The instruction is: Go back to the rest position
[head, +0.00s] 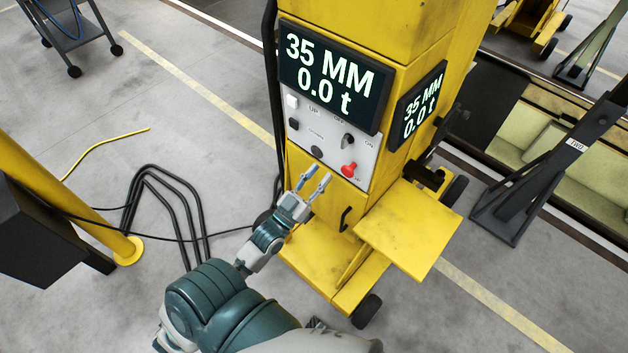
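My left gripper (316,181) is in front of the yellow lifting jack (335,272), just below its control panel (332,143). Its two fingers are apart with nothing between them. The panel carries a white button, dark buttons, a dark switch (347,140) and a red knob (348,169), which lies to the right of the fingertips. Whether the fingers touch the jack I cannot tell. The display (328,78) above reads 35 MM and 0.0 t, and the side display (420,106) reads the same. My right gripper is not in view.
A yellow platform (408,230) juts from the jack's lower right. Black cables (165,180) lie on the floor at left beside a yellow post (60,195). A grey stand (545,170) is at right. A cart (70,25) stands top left. Open floor lies between.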

